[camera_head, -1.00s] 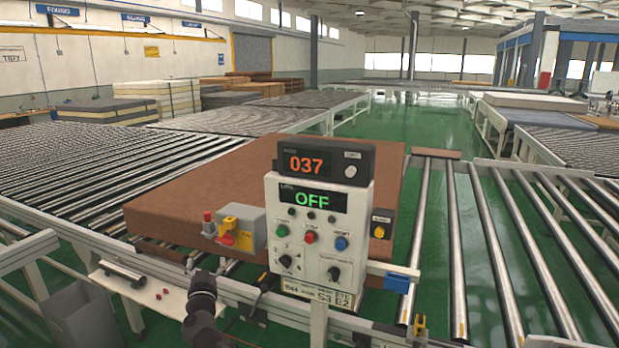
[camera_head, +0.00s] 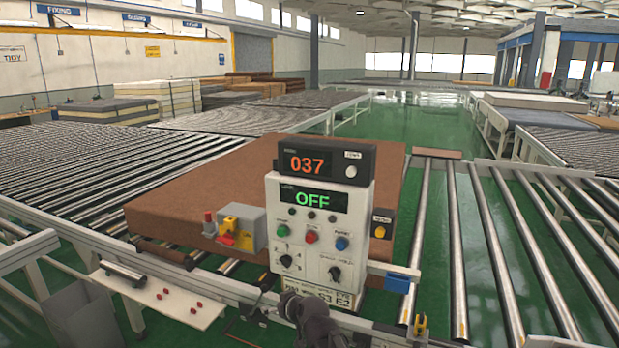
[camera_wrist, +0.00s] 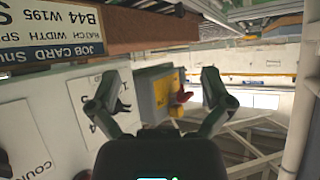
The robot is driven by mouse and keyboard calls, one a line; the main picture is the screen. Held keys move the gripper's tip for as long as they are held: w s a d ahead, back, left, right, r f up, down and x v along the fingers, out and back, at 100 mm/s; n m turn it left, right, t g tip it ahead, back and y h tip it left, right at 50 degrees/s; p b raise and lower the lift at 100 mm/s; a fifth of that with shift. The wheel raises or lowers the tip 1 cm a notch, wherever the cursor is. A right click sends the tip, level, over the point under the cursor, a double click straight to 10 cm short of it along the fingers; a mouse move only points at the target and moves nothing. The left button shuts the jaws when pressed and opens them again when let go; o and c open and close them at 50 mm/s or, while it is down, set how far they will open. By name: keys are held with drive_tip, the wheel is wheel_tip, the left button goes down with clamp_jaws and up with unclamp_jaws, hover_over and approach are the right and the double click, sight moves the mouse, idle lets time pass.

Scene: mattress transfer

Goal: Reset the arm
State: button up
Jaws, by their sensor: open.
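My arm shows at the bottom centre of the head view, in front of the rail below the control box; its fingertips cannot be made out there. In the wrist view my gripper (camera_wrist: 160,92) is open, its two fingers apart with nothing between them. The control box (camera_head: 311,235) shows "OFF" in green, with a counter (camera_head: 325,163) reading 037 on top. It has several coloured buttons and two dark knobs. Part of its panel (camera_wrist: 40,125) and a job card (camera_wrist: 52,45) fill the left of the wrist view. A grey and yellow switch box (camera_wrist: 160,92) appears beyond the fingers.
A brown mattress (camera_head: 175,200) lies on the rollers behind the box. Bare rollers (camera_head: 500,250) extend right. Stacked mattresses (camera_head: 108,111) stand at the back left.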

drive_tip(key=s+d+f+m+g+h, duration=0.3)
drive_tip(key=s+d, duration=0.5)
drive_tip(key=d, duration=0.5)
drive_tip(key=s+d+f+m+g+h, duration=0.3)
drive_tip(key=s+d+f+g+h, duration=0.1)
drive_tip(key=d, duration=0.8)
drive_tip(key=s+f+g, duration=0.1)
drive_tip(key=s+g, duration=0.1)
drive_tip(key=s, duration=0.1)
drive_tip(key=shift+s+d+f, duration=0.35)
drive_tip(key=shift+d, duration=0.05)
